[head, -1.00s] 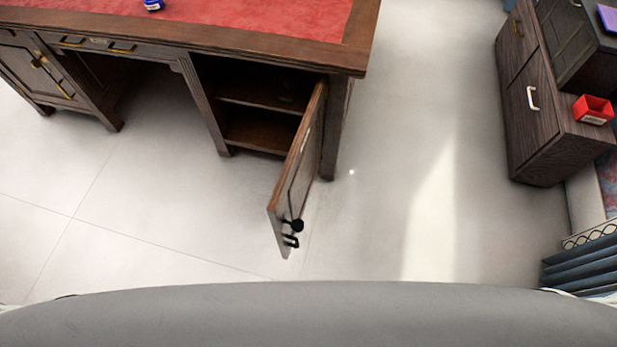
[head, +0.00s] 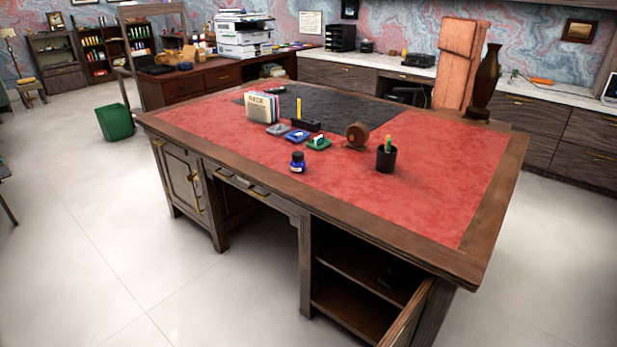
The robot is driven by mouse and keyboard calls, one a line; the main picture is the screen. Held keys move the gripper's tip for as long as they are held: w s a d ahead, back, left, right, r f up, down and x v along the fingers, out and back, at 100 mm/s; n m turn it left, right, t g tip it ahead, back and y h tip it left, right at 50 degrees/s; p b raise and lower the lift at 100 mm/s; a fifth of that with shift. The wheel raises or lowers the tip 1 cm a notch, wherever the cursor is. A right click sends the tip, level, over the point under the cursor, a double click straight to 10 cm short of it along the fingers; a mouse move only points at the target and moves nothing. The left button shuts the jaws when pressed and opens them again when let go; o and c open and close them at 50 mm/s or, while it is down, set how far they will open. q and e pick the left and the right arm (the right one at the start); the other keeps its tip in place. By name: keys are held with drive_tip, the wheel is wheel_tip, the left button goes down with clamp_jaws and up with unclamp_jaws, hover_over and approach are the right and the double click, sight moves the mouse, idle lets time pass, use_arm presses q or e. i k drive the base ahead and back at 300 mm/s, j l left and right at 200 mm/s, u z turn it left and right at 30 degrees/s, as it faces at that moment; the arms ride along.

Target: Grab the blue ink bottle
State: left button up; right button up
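The blue ink bottle (head: 298,163) is small, with a dark cap and a pale label. It stands upright on the red leather top of the wooden desk (head: 440,185), close to the front edge in the head view. Nothing touches it. Neither of my grippers shows in the view.
Behind the bottle are stamp pads (head: 297,136), a card holder (head: 262,107) and a round brown object (head: 357,134). A black pen cup (head: 386,158) stands to the right. An open cabinet door (head: 408,318) juts out at the desk's lower right. Floor is clear at front left.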

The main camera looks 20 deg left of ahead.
sight(300, 167)
drive_tip(key=i+j+z, duration=0.25)
drive_tip(key=j, duration=0.6)
drive_tip(key=j+z, duration=0.2)
drive_tip(key=j, duration=0.6)
drive_tip(key=k, duration=0.05)
